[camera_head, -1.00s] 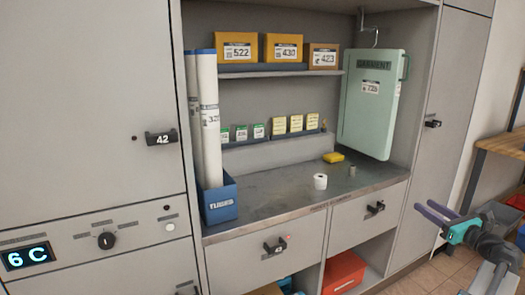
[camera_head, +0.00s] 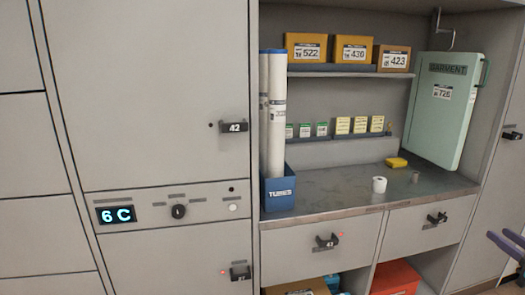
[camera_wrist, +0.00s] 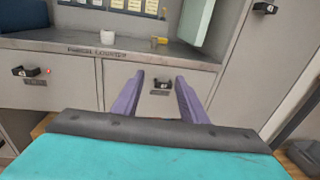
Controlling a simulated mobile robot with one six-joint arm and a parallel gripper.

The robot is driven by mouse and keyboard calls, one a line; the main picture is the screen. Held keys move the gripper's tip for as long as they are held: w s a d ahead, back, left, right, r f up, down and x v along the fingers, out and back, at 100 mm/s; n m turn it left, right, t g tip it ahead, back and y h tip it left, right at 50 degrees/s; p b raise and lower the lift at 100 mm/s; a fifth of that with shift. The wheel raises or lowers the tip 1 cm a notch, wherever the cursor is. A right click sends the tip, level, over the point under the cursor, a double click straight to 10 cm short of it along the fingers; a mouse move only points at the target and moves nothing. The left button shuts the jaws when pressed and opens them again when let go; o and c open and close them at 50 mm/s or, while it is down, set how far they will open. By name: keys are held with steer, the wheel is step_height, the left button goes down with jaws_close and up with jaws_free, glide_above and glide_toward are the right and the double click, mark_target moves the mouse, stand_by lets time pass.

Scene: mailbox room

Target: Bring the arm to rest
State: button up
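My gripper (camera_wrist: 158,95) shows in the wrist view with its two purple fingers spread apart and nothing between them. A drawer front with a black handle (camera_wrist: 160,86) is seen beyond the gap, at some distance. In the head view only the purple fingers of my gripper (camera_head: 508,247) show, at the lower right edge, in front of the cabinet. The rest of my arm is out of that view.
A metal counter (camera_head: 340,197) holds a white roll (camera_head: 379,185), a small grey cylinder (camera_head: 415,177) and a yellow item (camera_head: 396,162). A blue tube bin (camera_head: 279,194) stands at its left end. A green garment case (camera_head: 441,110) hangs at right. Drawer handles (camera_head: 327,241) stick out below.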

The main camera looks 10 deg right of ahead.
steer(key=w+a+f+n+g+y+p, duration=0.45)
steer(key=w+a+f+n, duration=0.25)
steer(key=w+a+f, duration=0.85)
steer(key=w+a+f+n+g+y+p, duration=0.1)
steer(key=a+f+n+g+y, duration=0.2)
steer(key=a+f, duration=0.6)
steer(key=w+a+f+n+g+y+p, duration=0.15)
steer(key=a+f+n, duration=0.35)
steer(key=a, duration=0.8)
steer(key=s+a+f+n+g+h+p, duration=0.15)
steer(key=s+a+f+n+g, duration=0.3)
steer(key=a, duration=0.55)
steer(key=s+a+f+n+g+y+p, duration=0.1)
steer(key=s+a+f+n+g+p, duration=0.2)
steer(key=s+a+f+n, duration=0.5)
steer(key=s+a+f+n+g+h+p, duration=0.1)
steer(key=s+a+n+g+h+p, duration=0.1)
steer(key=s+a+n, duration=0.3)
steer(key=s+a+f+n+g+h+p, duration=0.1)
steer(key=s+a+n+g+h, duration=0.3)
steer(key=s, duration=0.7)
steer(key=shift+s+a+f+n+p, duration=0.3)
steer(key=shift+a+n+p, duration=0.15)
steer(key=shift+a+p, duration=0.5)
